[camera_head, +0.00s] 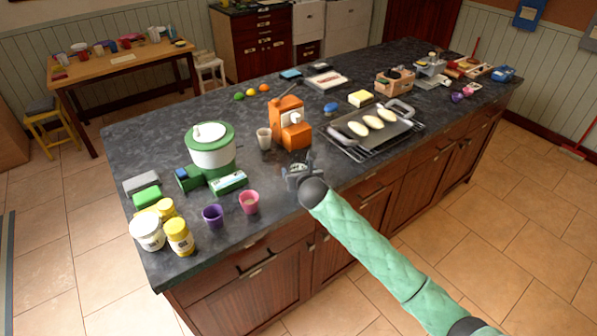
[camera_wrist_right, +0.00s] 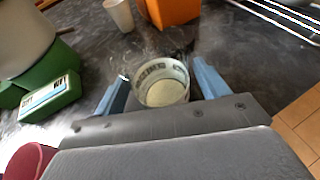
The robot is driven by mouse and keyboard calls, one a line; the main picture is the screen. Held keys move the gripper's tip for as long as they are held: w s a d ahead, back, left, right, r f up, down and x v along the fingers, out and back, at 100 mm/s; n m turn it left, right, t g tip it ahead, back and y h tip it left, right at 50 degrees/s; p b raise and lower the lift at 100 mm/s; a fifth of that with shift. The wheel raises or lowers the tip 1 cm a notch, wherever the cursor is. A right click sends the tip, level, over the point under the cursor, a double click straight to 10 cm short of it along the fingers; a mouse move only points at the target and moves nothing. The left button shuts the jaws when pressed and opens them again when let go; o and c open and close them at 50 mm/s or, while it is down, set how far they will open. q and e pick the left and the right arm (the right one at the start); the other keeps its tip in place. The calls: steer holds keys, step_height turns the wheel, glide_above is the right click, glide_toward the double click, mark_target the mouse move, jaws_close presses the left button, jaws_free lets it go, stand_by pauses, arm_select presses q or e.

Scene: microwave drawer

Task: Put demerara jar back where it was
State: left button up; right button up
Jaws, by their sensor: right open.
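A round, open-topped jar with a lettered label and pale contents (camera_wrist_right: 164,88) stands on the dark counter in the right wrist view. I cannot read its label, so I cannot tell for sure that it is the demerara jar. My right gripper (camera_head: 297,172) is open at the counter's front edge in the head view. Its blue fingers (camera_wrist_right: 160,78) stand on either side of this jar in the wrist view. In the head view the gripper mostly hides the jar. My left gripper is not in view.
An orange machine (camera_head: 291,122) and a beige cup (camera_head: 264,139) stand just behind. A green-and-white appliance (camera_head: 212,150), pink cup (camera_head: 249,202), purple cup (camera_head: 213,215) and several jars (camera_head: 148,233) are to the left. A tray on a rack (camera_head: 372,131) lies right.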

steer(key=b+v, duration=0.1)
steer(key=v, duration=0.3)
steer(key=shift+s+f+b, duration=0.1)
steer(key=shift+s+b, duration=0.2)
steer(key=b+v, duration=0.1)
steer(key=v, duration=0.4)
steer(key=shift+s+d, duration=0.1)
steer(key=shift+s, duration=0.15)
arm_select(q)
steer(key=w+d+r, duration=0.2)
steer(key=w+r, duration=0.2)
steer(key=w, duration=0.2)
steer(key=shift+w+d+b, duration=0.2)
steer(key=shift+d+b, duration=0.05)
steer(key=shift+b, duration=0.1)
arm_select(e)
steer(key=shift+s+d+r, duration=0.15)
steer(key=shift+s+r, duration=0.4)
steer(key=shift+s, duration=0.05)
steer(key=shift+f, duration=0.1)
